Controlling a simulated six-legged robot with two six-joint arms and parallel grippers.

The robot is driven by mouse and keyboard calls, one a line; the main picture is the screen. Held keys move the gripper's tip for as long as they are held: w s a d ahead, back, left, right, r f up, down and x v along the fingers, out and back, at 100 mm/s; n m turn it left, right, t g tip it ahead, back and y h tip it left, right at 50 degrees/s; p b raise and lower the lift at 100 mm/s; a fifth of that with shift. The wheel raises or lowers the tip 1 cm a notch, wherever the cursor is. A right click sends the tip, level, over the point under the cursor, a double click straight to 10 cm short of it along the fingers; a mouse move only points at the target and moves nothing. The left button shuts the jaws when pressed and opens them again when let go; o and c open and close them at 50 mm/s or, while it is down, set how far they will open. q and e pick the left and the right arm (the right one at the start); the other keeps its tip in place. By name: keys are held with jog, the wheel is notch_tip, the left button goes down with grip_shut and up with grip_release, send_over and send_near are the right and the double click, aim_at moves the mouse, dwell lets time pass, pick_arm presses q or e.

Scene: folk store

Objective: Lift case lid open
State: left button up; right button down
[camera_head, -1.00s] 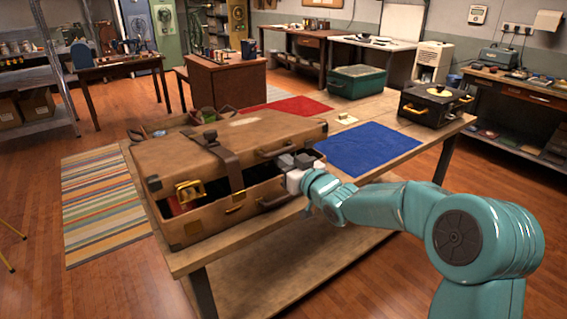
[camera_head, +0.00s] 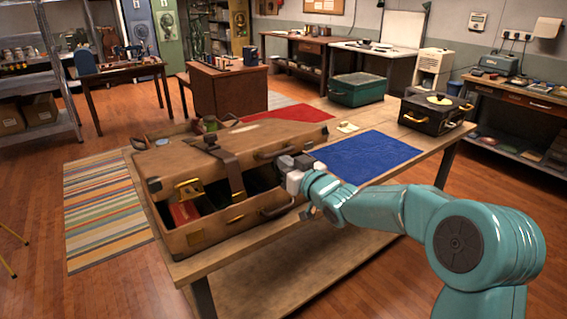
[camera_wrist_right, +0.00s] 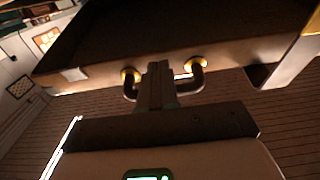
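The brown case (camera_head: 205,235) stands on the wooden table with its lid (camera_head: 235,143) tilted partly up at the front. A dark gap shows between lid and base, with a red thing (camera_head: 184,212) inside. A brown strap (camera_head: 232,172) hangs from the lid. My right gripper (camera_head: 287,163) is at the front edge of the lid, near its right end. In the right wrist view, its fingers (camera_wrist_right: 157,85) are closed around the dark lid handle (camera_wrist_right: 197,82), which has brass mounts. The rest of the case interior is in shadow. My left gripper is out of view.
A blue cloth (camera_head: 365,157) lies right of the case on the table (camera_head: 415,165). A black case (camera_head: 432,113) stands at the table's right end, and a green box (camera_head: 357,89) is behind. A red cloth (camera_head: 287,107) lies beyond the lid.

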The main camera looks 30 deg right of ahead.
aim_at(281, 151)
jog(key=shift+r, duration=0.25)
jog(key=shift+w+r+p, duration=0.2)
jog(key=shift+r+p, duration=0.3)
jog(key=shift+r, duration=0.1)
jog(key=shift+w+r+p, duration=0.15)
jog(key=shift+r+p, duration=0.35)
jog(key=shift+r, duration=0.05)
jog(key=shift+w+r+p, duration=0.1)
jog(key=shift+r+p, duration=0.25)
jog(key=shift+r, duration=0.1)
jog(key=shift+w+r+p, duration=0.3)
jog(key=shift+r+p, duration=0.3)
jog(key=shift+r, duration=0.25)
jog(key=shift+w+a+r+p, duration=0.1)
jog(key=shift+w+r+p, duration=0.15)
jog(key=shift+r+p, duration=0.3)
jog(key=shift+w+r+p, duration=0.2)
jog(key=shift+r+p, duration=0.35)
